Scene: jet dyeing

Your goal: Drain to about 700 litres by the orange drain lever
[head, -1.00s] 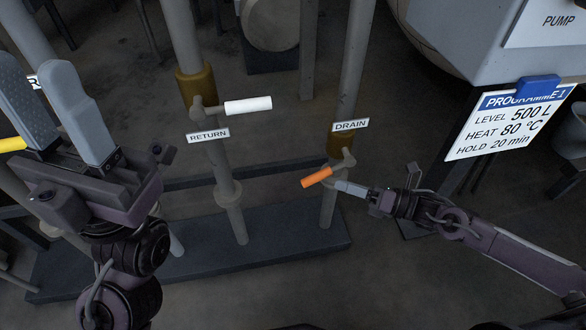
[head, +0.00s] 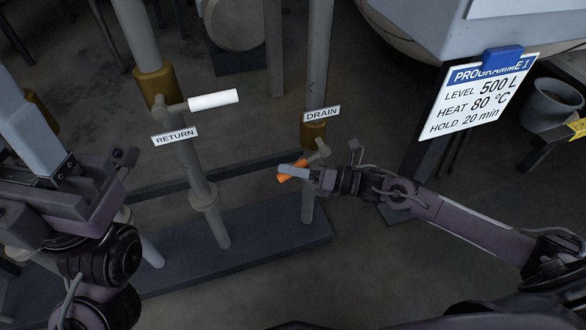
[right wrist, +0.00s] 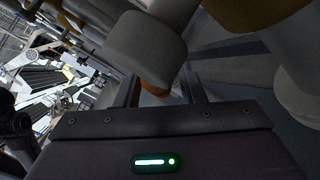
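The orange drain lever (head: 285,178) sticks out from the drain pipe below the DRAIN label (head: 322,114). My right gripper (head: 293,171) is at the lever, and its finger covers part of the orange grip. In the right wrist view, an orange patch (right wrist: 155,86) shows between the two finger bars, which stand apart with a dark gap beside it. The fingertips are hard to make out there, and I see no clear grip.
The return lever with its white handle (head: 213,100) stands left of the drain, above the RETURN label (head: 175,136). A programme board (head: 482,95) reads level 500 L, heat 80 °C, hold 20 min. A grey bucket (head: 553,104) stands at the right. A dark plinth (head: 265,240) carries the pipes.

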